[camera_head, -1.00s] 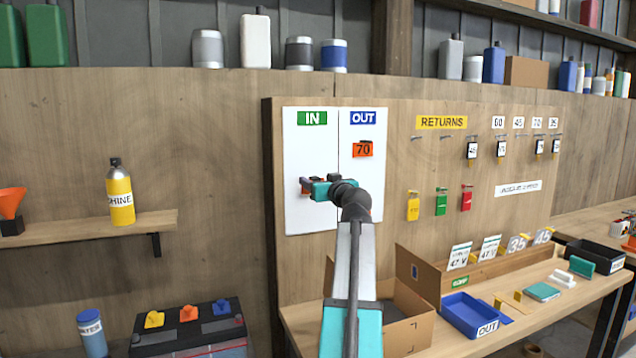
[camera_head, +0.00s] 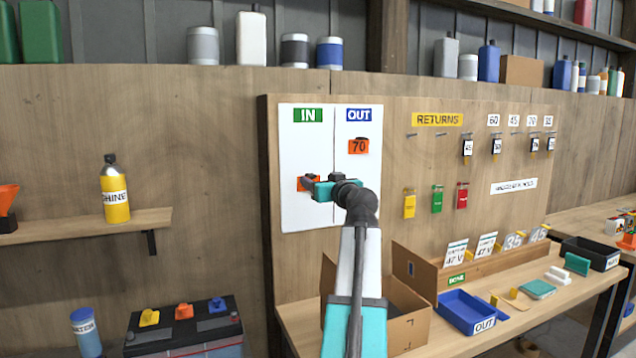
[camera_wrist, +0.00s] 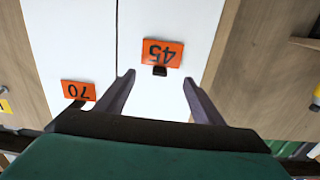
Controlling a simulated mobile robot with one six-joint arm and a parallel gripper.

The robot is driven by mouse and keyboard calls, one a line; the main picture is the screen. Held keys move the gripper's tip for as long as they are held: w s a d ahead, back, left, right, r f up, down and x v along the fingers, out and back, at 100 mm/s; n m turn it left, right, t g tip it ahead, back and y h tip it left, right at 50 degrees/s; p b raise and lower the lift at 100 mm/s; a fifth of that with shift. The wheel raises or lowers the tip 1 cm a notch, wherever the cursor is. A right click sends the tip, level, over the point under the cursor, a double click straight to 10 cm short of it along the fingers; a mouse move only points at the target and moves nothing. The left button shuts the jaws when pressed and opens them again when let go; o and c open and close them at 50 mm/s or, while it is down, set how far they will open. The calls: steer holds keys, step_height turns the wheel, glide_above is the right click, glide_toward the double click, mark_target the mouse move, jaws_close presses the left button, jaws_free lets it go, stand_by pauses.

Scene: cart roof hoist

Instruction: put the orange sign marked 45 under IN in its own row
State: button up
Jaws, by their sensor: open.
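The orange sign marked 45 (camera_wrist: 162,52) is on the white board (camera_wrist: 190,25), in the column under the green IN label (camera_head: 308,115). It sits lower than the orange 70 sign (camera_head: 358,146), which is under the blue OUT label (camera_head: 358,115). In the head view the 45 sign (camera_head: 301,184) is partly covered by my gripper (camera_head: 313,183). In the wrist view, which is upside down, my gripper (camera_wrist: 159,80) is open. The 45 sign lies beyond and between its fingertips, apart from them, with a dark clip at its edge. The fingers hold nothing.
An open cardboard box (camera_head: 408,328) and a blue OUT tray (camera_head: 466,309) stand on the bench below. Tags hang on hooks under the RETURNS label (camera_head: 437,119) to the right. A shelf with a yellow bottle (camera_head: 115,190) is at left.

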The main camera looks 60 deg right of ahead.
steer(key=shift+v, duration=1.1)
steer(key=b+v, duration=0.2)
steer(key=v, duration=1.1)
steer(key=shift+s+a, duration=0.25)
steer(key=shift+s, duration=0.1)
